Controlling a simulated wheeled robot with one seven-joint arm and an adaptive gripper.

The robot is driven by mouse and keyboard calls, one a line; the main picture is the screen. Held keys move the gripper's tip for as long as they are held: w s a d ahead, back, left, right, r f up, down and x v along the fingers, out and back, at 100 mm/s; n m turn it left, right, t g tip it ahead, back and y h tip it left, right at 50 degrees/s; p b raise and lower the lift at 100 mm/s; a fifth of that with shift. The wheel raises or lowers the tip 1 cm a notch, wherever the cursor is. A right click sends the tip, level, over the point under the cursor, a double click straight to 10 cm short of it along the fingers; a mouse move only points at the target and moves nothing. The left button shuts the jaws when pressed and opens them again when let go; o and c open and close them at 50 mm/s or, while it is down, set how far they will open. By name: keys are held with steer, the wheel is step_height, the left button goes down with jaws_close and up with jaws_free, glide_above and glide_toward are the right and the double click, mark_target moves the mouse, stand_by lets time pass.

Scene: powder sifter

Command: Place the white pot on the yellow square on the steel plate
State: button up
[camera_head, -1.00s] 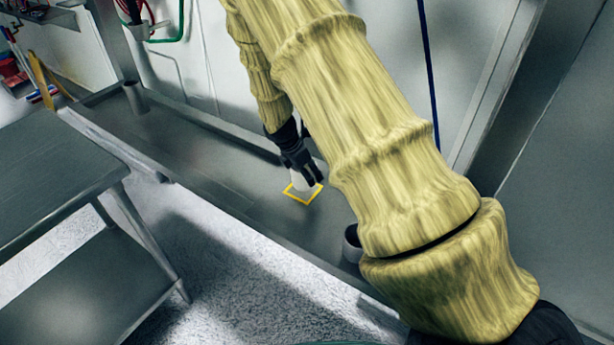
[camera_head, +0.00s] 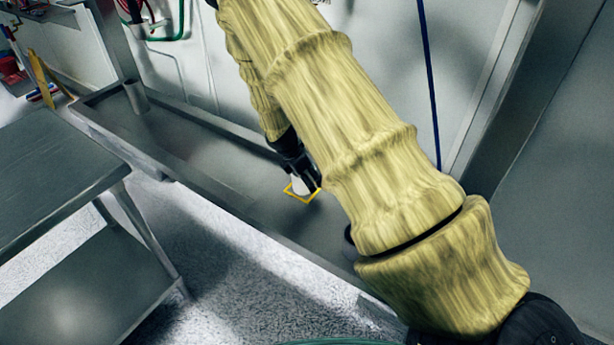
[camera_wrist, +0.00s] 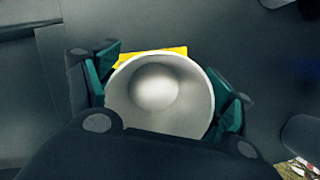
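The white pot (camera_wrist: 158,92) is seen from above in the wrist view, its round open mouth facing the camera. My gripper (camera_wrist: 165,98) has its teal finger pads on both sides of the pot, seemingly against its wall. In the head view my gripper (camera_head: 306,181) points down at the pot (camera_head: 300,186), which is partly hidden by the fingers. The pot is at the yellow square (camera_head: 303,200) and looks upright. A yellow strip (camera_wrist: 150,55) shows beyond the pot's rim in the wrist view. I cannot tell whether its base touches the steel plate (camera_head: 225,173).
A grey cylindrical container (camera_head: 137,97) stands at the plate's far left end. Another container is mostly hidden behind my arm. A steel table (camera_head: 55,165) stands at the left, with floor between it and the plate. A pale wall (camera_head: 385,75) rises behind.

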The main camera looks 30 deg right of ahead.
mark_target(295, 185)
steer(key=shift+o, duration=0.2)
steer(key=v, duration=1.2)
steer(key=shift+b, duration=0.4)
